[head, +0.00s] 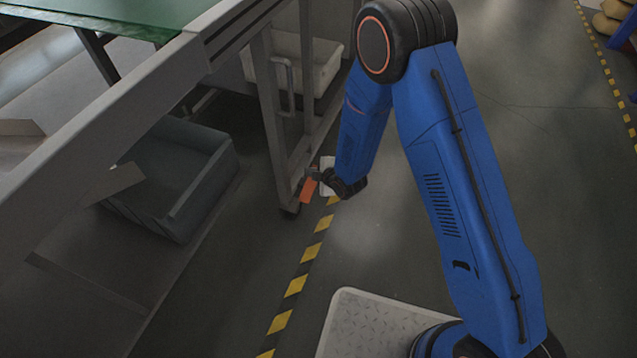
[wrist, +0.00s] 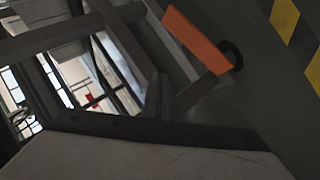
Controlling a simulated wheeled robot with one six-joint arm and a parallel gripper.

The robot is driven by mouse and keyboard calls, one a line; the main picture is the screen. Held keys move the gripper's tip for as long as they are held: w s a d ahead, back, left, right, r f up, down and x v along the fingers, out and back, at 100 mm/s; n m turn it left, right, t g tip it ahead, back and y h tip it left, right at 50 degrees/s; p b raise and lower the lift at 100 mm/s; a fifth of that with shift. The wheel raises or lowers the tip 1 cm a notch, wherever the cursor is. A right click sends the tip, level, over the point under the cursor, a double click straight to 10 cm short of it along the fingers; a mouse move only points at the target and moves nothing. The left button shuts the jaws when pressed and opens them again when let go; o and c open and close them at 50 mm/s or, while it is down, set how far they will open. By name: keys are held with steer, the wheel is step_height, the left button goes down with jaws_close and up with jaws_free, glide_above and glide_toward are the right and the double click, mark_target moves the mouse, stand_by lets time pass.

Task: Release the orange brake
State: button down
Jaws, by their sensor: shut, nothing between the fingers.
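The orange brake (head: 308,190) is a flat orange lever low on the cart's leg, near a dark caster just above the floor. In the wrist view the orange brake (wrist: 198,38) shows as a slanted bar at the upper right, beside a dark round wheel (wrist: 232,55). My gripper (head: 312,173) is low at the cart leg, close to the brake's upper end, shut and empty. In the wrist view my gripper (wrist: 158,93) lies below the brake, with a visible gap in the picture. Whether it touches the brake in depth I cannot tell.
A metal cart frame (head: 263,95) holds a white bin (head: 318,62). A grey bin (head: 185,185) stands under the green-topped conveyor (head: 130,15) at left. A yellow-black floor stripe (head: 295,286) runs past the caster.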

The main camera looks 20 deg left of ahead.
mark_target(313, 187)
steer(key=shift+f, duration=0.15)
steer(key=shift+w+d+f, duration=0.1)
steer(key=shift+w+f, duration=0.3)
steer(key=shift+f, duration=1)
steer(key=shift+w+a+f, duration=0.1)
steer(key=shift+w+f, duration=0.25)
steer(key=shift+f, duration=1.05)
steer(key=shift+w+d+f, duration=0.1)
steer(key=shift+w+f, duration=0.3)
steer(key=shift+f, duration=1)
steer(key=shift+w+f, duration=0.15)
steer(key=shift+f, duration=0.5)
steer(key=shift+r, duration=0.15)
steer(key=shift+s+r, duration=0.2)
steer(key=shift+s, duration=0.05)
steer(key=shift+r, duration=0.2)
steer(key=shift+r, duration=0.4)
steer(key=shift+s+r, duration=0.2)
steer(key=shift+r, duration=0.5)
steer(key=shift+s+r, duration=0.2)
steer(key=shift+r, duration=0.45)
steer(key=shift+s+r, duration=0.2)
steer(key=shift+r, duration=0.5)
